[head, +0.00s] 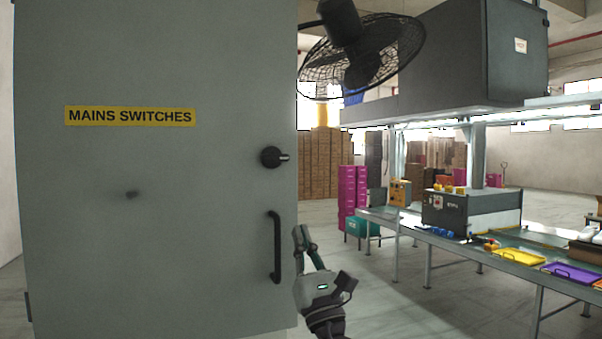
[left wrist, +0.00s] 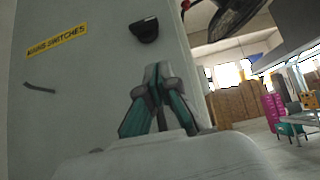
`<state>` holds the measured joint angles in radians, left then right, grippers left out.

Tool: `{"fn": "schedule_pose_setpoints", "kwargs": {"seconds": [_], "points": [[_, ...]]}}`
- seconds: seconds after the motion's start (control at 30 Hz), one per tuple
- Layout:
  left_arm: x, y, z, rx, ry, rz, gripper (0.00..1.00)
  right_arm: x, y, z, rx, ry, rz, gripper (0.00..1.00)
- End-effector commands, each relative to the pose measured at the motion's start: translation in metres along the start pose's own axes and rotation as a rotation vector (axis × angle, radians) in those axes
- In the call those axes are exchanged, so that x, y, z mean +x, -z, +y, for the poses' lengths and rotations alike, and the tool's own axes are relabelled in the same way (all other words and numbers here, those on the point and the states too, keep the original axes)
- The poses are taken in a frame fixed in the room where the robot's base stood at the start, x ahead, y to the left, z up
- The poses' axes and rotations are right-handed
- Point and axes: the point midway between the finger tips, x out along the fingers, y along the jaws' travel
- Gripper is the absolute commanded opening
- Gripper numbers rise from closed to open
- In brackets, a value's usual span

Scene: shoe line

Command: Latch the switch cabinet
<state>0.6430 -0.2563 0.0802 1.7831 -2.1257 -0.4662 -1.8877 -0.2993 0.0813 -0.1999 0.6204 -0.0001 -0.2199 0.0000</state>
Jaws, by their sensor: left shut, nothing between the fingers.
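The grey switch cabinet door (head: 150,250) fills the left of the head view and carries a yellow "MAINS SWITCHES" label (head: 130,116). My left gripper (head: 302,237) is shut and empty, just right of the handle by the door's edge. In the left wrist view the closed fingertips (left wrist: 156,75) show below the latch knob (left wrist: 145,30). My right gripper is not in view.
A black caged fan (head: 362,50) hangs at the upper right of the door. A conveyor table (head: 450,245) with a grey machine (head: 470,213) and coloured trays stands at the right. Brown cartons (head: 325,165) and pink crates (head: 354,195) stand behind. Floor is clear between door and table.

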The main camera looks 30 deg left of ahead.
Motion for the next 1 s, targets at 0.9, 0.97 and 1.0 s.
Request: {"fn": "schedule_pose_setpoints", "kwargs": {"seconds": [0.9, 0.97, 1.0], "points": [[0.107, -0.003, -0.001, -0.002, 0.001, 0.0, 0.0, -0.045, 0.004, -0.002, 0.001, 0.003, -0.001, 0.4], [0.114, -0.013, -0.001, -0.005, 0.002, 0.002, 0.0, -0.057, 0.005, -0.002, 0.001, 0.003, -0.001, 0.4], [0.118, -0.017, -0.001, -0.004, 0.002, 0.002, 0.0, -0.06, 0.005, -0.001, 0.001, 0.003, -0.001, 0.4]]}}
